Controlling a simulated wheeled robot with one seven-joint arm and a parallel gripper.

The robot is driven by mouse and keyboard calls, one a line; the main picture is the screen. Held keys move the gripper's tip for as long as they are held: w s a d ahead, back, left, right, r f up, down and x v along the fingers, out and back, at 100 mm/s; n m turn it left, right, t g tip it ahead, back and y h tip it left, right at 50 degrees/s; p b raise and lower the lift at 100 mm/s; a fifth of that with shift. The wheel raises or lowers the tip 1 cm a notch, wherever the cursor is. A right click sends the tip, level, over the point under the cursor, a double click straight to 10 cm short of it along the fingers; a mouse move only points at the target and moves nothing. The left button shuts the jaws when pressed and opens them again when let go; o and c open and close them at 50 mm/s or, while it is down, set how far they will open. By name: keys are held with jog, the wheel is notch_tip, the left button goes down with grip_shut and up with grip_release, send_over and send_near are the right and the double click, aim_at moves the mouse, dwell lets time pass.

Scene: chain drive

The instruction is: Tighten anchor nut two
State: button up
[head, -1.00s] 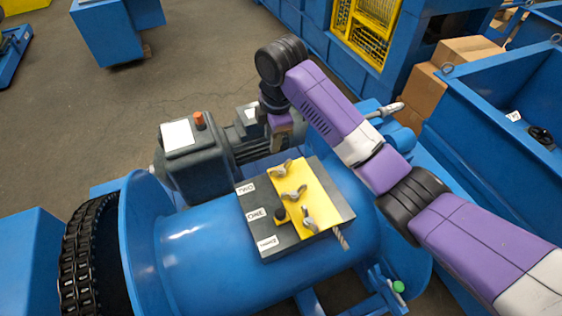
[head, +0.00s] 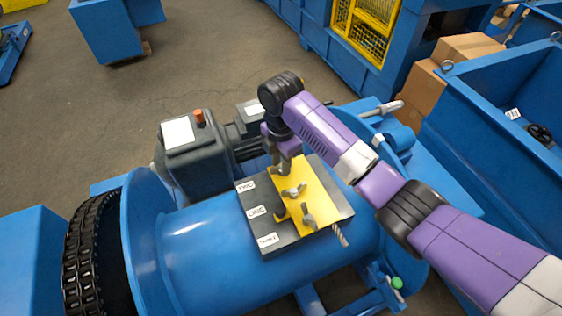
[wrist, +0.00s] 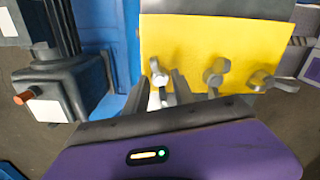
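A yellow plate (head: 318,199) lies on a dark block with labels TWO (head: 246,186), ONE (head: 256,212) and a third, hard to read. Wing nuts stand in a row on it. The one beside ONE (head: 293,192) and the one nearest the front (head: 308,219) are clear in the head view. The nut beside TWO is mostly hidden there by my gripper (head: 285,168), but shows in the wrist view (wrist: 158,73). My gripper points down at it. In the wrist view its fingers (wrist: 160,96) are apart, near this nut; contact is unclear.
The block sits on a blue drum housing (head: 215,250) with a chain (head: 82,255) at its left end. A grey motor (head: 197,155) stands close to the left of my gripper. A rope end (head: 340,234) hangs out at the plate's front.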

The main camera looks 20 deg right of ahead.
jog(key=shift+c, duration=0.2)
grip_shut()
jog(key=shift+r+m+p, duration=0.2)
jog(key=shift+m+p, duration=0.7)
jog(key=shift+p, duration=0.1)
jog(key=shift+f+m+p, duration=0.2)
jog(key=shift+m+p, duration=0.1)
jog(key=shift+m, duration=0.3)
jog(key=shift+o, duration=0.2)
grip_release()
